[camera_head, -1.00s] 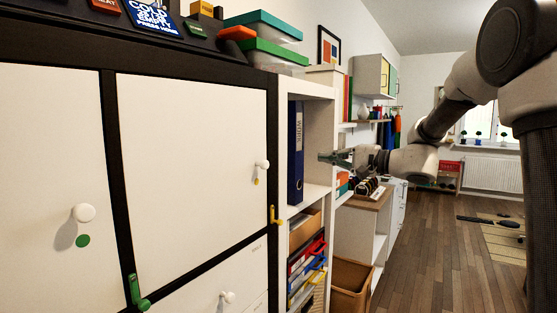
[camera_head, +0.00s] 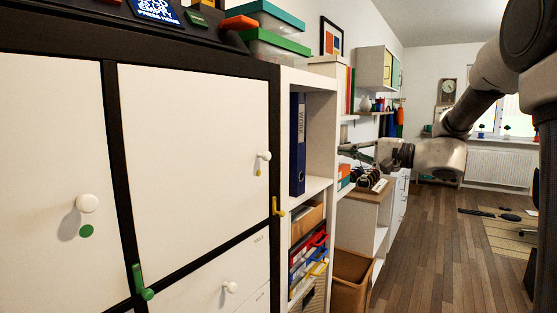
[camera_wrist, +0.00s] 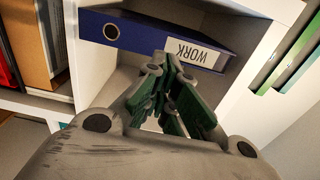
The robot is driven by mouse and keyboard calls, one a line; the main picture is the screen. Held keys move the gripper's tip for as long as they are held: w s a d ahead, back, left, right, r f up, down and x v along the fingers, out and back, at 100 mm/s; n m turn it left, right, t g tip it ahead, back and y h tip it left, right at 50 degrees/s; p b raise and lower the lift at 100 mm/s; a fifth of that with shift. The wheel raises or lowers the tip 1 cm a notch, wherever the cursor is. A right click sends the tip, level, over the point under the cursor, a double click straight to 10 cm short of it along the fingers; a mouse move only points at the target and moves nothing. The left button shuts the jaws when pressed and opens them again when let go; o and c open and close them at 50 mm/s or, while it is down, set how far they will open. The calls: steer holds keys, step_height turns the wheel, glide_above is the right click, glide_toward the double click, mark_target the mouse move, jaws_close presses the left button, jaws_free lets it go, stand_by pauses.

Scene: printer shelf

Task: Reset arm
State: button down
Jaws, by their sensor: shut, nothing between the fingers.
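My gripper (camera_head: 352,149) shows in the head view at the end of my arm, to the right of the white open shelf (camera_head: 320,135). In the wrist view my gripper (camera_wrist: 172,78) has its dark green fingers drawn together, with nothing held between them. A blue binder (camera_head: 297,145) labelled WORK stands upright in the shelf compartment, apart from the gripper in the head view. In the wrist view the blue binder (camera_wrist: 135,36) lies beyond the fingertips, which overlap its lower edge in the picture.
A dark-framed cabinet with white doors (camera_head: 195,140) fills the left. Below the binder are colourful folders (camera_head: 308,262). A cardboard box (camera_head: 352,280) stands on the floor by a low white unit (camera_head: 362,225).

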steer(key=s+d+f+g+h, duration=0.2)
steer(key=s+f+g+h, duration=0.1)
steer(key=s+f, duration=0.4)
steer(key=s+d+f+g+h, duration=0.2)
steer(key=s+f+g, duration=0.1)
steer(key=s+f, duration=0.35)
steer(key=s+d+n+h, duration=0.3)
steer(key=s+d+h, duration=0.1)
steer(key=s, duration=0.6)
steer(key=s+d+n+h, duration=0.4)
steer(key=s+d+h, duration=0.1)
steer(key=s, duration=0.5)
steer(key=shift+d+r+n+h, duration=0.2)
steer(key=shift+d+n+h, duration=0.1)
steer(key=shift+d, duration=0.15)
